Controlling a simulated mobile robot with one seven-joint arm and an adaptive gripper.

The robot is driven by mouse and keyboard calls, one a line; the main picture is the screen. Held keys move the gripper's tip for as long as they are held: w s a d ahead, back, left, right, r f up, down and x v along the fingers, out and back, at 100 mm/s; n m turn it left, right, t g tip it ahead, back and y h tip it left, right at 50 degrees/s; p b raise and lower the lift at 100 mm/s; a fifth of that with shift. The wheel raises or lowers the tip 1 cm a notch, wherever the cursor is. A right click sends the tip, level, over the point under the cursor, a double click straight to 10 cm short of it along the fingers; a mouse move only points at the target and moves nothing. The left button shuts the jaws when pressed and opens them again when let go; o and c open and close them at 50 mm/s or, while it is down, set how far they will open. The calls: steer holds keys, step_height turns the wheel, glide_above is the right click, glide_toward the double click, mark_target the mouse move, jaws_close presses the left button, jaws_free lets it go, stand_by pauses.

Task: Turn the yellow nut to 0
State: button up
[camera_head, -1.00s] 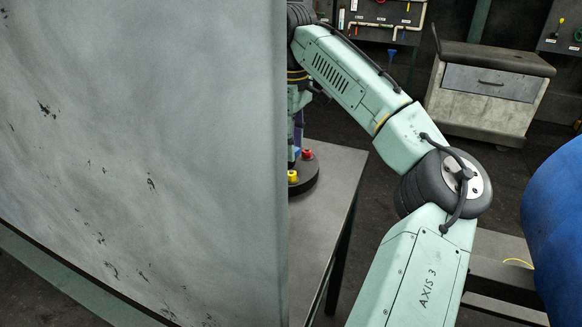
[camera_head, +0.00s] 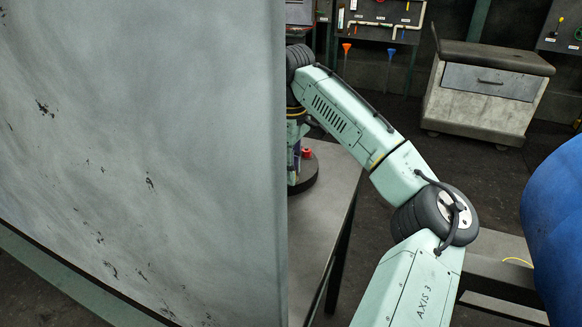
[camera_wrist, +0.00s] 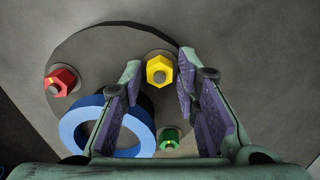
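The yellow nut (camera_wrist: 159,70) is a hexagon with a grey stud in its middle, near the far edge of a dark round plate (camera_wrist: 90,50). My gripper (camera_wrist: 160,72) is open in the wrist view, with one purple-padded finger on each side of the yellow nut. A gap shows between the nut and each fingertip. I cannot tell the height of the fingertips over the plate. In the head view the yellow nut is hidden and the fingers are mostly behind a large pale panel (camera_head: 140,150). No number marking is readable.
A red nut (camera_wrist: 62,80) is left on the plate; it also shows in the head view (camera_head: 307,152). A green nut (camera_wrist: 169,139) is low between my fingers. A blue ring (camera_wrist: 78,125) lies near the left finger. The grey table (camera_head: 335,185) is bare around the plate.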

jaws_close()
steer(key=shift+r+m+p, duration=0.35)
steer(key=shift+m+p, duration=0.15)
steer(key=shift+p, duration=0.7)
steer(key=shift+m+p, duration=0.5)
steer(key=shift+p, duration=0.15)
steer(key=shift+m+p, duration=0.4)
steer(key=shift+p, duration=0.15)
steer(key=shift+f+m, duration=0.35)
steer(key=shift+m, duration=0.55)
steer(key=shift+o, duration=1.8)
jaws_free()
